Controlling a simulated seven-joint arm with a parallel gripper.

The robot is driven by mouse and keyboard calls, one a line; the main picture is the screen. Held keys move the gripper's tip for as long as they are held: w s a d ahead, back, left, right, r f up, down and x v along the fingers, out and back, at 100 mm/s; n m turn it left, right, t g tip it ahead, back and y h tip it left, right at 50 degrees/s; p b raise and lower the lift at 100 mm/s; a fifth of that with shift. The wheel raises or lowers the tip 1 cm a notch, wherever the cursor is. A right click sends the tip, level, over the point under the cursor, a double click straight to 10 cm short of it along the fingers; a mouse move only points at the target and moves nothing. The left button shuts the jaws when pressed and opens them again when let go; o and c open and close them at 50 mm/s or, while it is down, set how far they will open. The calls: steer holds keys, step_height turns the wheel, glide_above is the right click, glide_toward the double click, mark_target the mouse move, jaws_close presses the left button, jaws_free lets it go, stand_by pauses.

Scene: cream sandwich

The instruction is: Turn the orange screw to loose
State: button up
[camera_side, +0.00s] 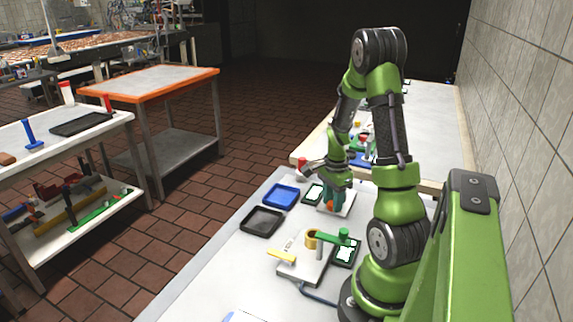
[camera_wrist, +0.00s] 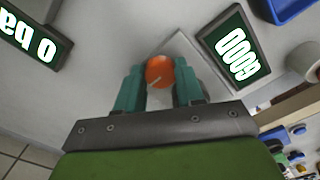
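The orange screw (camera_wrist: 160,71) has a round head with a pale slanted mark on it. It stands over a light plate (camera_wrist: 190,50), and part of it shows in the side view (camera_side: 330,205). My gripper (camera_wrist: 160,80) has two teal fingers, one on each side of the screw head. It also shows at the plate in the side view (camera_side: 335,195). The fingers lie very close to the head, but I cannot tell whether they press on it. The shaft below the head is hidden.
A dark panel with "GOOD" lettering (camera_wrist: 234,45) lies beside the plate; another lettered panel (camera_wrist: 32,38) is at left. A blue tray (camera_side: 281,196), a black tray (camera_side: 262,221) and a fixture with a green lever (camera_side: 325,238) share the table.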

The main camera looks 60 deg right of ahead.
steer(key=c, duration=0.3)
steer(key=shift+c, duration=0.2)
steer(key=n, duration=0.3)
steer(key=shift+n, duration=0.3)
steer(key=n, duration=0.3)
steer(key=shift+n, duration=0.3)
steer(key=n, duration=0.4)
steer(key=shift+s+n, duration=0.1)
steer(key=shift+n, duration=0.2)
steer(key=n, duration=0.4)
steer(key=shift+n, duration=0.3)
